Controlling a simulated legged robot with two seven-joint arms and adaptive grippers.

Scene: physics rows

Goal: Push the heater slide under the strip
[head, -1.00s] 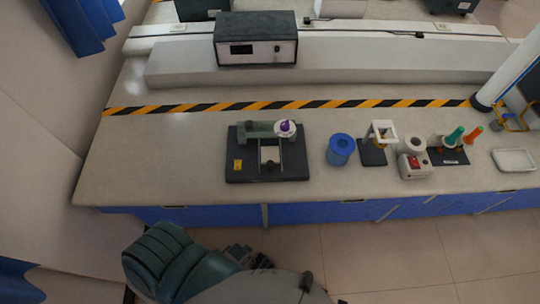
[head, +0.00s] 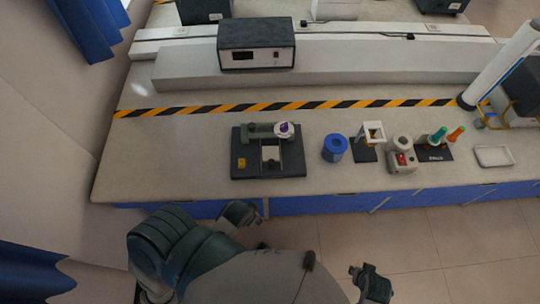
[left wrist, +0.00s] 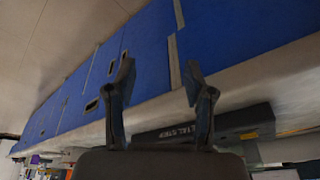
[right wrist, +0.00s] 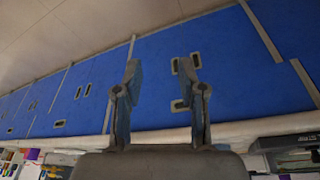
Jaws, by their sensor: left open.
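A black base plate (head: 245,168) stands on the bench in the head view, with a green horizontal cylinder ending in a white and purple disc (head: 284,129) along its back. A small pale block (head: 270,154), possibly the heater slide, sits mid-plate in front of the cylinder. The strip itself is too small to tell. In the left wrist view the plate's front edge (left wrist: 235,122) bears lettering that seems to end in "STRIP". My left gripper (head: 248,214) is open and empty, in front of the bench edge and apart from the plate. My right gripper (head: 372,278) is open, lower and further right.
A blue cylinder (head: 335,148), a white-framed stand (head: 372,132), a white and red device (head: 402,156), green and orange cones (head: 439,136) and a white tray (head: 494,156) stand to the right. A striped tape (head: 300,104) and a box instrument (head: 256,46) lie behind. Bench in front of the plate is clear.

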